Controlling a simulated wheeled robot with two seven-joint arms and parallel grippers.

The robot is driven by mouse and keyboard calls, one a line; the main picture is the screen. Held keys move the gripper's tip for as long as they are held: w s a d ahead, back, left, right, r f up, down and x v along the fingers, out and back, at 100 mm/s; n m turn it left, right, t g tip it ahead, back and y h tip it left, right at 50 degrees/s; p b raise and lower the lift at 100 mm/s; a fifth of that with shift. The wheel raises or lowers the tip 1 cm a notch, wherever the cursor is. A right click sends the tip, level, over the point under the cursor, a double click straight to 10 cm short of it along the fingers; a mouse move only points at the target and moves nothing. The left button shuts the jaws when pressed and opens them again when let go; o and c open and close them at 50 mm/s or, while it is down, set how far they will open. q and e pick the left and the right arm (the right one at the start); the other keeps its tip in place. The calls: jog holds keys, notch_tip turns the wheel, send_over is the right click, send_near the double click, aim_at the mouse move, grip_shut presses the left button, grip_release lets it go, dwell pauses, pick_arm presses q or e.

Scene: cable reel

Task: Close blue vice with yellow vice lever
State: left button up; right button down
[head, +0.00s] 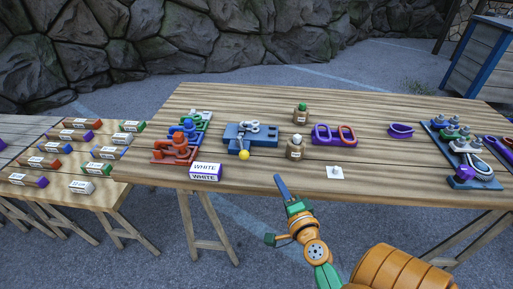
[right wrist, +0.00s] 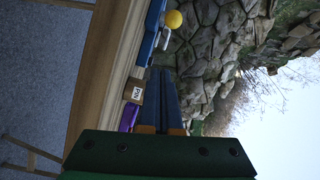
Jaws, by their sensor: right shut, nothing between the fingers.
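The blue vice (head: 262,134) sits on the wooden table, left of its middle. Its lever ends in a yellow ball (head: 244,155) at the vice's front side, low near the table top. A light grey looped cable lies on top of the vice. In the right wrist view the yellow ball (right wrist: 173,19) and part of the blue vice (right wrist: 151,35) show at the top, beyond the fingertips. My right gripper (head: 280,184) is shut and empty, in front of and to the right of the ball, apart from it. Its fingers (right wrist: 162,90) are together in the wrist view. My left gripper is not in view.
A white-and-purple block (head: 205,172) stands at the table's front edge, left of my gripper. Red, blue and green clamps (head: 175,148) stand left of the vice.

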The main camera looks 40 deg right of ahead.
aim_at(242, 147)
jog(key=x, duration=0.3)
jog(key=r+x, duration=0.1)
jog(key=x, duration=0.5)
jog(key=shift+w+d+r, duration=0.3)
jog(key=shift+d, duration=0.15)
jog(key=w+a, duration=0.2)
jog(key=shift+w+a+f, duration=0.15)
jog(key=shift+a+f, duration=0.1)
jog(key=shift+f, duration=0.15)
jog(key=shift+w+a, duration=0.15)
jog(key=shift+a, duration=0.2)
jog(key=shift+d, duration=0.1)
